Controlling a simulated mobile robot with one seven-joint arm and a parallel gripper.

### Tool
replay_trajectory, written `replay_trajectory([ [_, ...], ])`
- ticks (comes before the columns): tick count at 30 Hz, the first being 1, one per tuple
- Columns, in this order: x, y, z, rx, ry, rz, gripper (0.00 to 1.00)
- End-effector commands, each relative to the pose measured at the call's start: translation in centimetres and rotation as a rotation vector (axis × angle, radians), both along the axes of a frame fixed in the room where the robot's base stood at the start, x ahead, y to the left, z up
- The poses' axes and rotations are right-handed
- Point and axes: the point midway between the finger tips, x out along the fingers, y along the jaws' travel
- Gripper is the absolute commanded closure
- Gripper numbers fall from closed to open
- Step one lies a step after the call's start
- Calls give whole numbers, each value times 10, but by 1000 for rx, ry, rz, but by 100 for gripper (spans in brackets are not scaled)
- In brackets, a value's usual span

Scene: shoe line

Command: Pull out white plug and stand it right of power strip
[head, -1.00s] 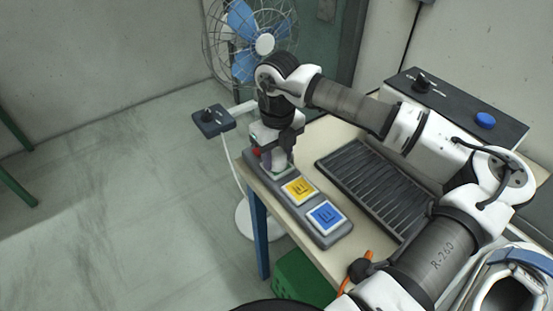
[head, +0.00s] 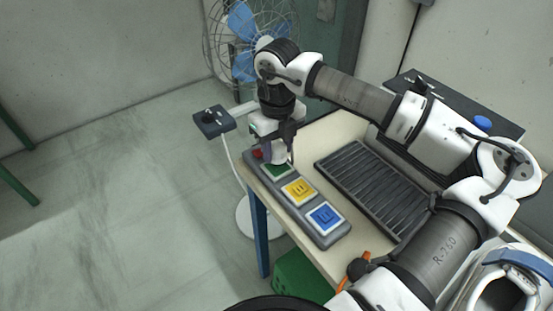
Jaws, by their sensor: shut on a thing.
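The grey power strip (head: 311,204) lies along the left edge of the table. It has a red switch (head: 257,154) at its far end, then a green socket (head: 281,172), a yellow socket (head: 299,191) and a blue socket (head: 325,217). My gripper (head: 279,150) points down over the green socket. It is shut on the white plug (head: 279,157), which is mostly hidden by the fingers. The plug appears raised just above the green socket, whose face shows below it.
A dark ribbed mat (head: 372,185) lies right of the strip, with a narrow bare strip of table (head: 318,160) between. A black box with a blue button (head: 482,123) stands at the back right. A fan (head: 250,45) stands behind the table.

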Motion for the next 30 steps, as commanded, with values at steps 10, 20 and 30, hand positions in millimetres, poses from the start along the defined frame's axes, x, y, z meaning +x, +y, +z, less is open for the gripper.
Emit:
replay_trajectory([
  [10, 0, 0, 16, -1, -2, 0, 96],
  [20, 0, 0, 28, 0, -1, 0, 96],
  [30, 0, 0, 28, 1, -1, 0, 96],
])
